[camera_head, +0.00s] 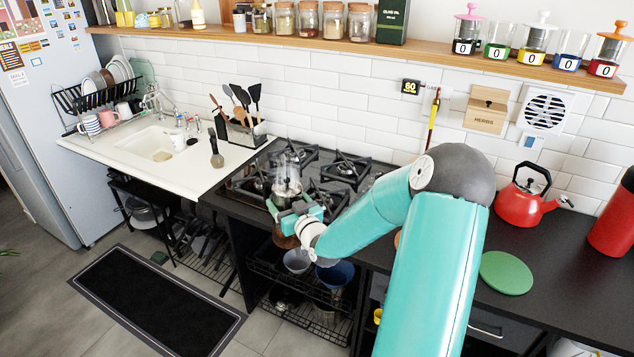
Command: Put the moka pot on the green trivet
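The moka pot (287,187) is a small silver pot with a dark knob on its lid. It stands on the front left part of the gas hob (330,200), with steam above it. My gripper (284,212) is at the near side of the pot, at the height of its lower part. It hides part of the pot's base, and the gap between the fingers is too small to make out. I cannot tell whether the fingers touch the pot. The green trivet (507,273) is a flat round disc lying bare on the black counter at the right.
A red kettle (526,203) stands behind the trivet, and a red canister (615,222) is at the right edge. My arm crosses between the hob and the trivet. A utensil holder (240,133) stands left of the hob. A shelf (360,47) with jars runs above.

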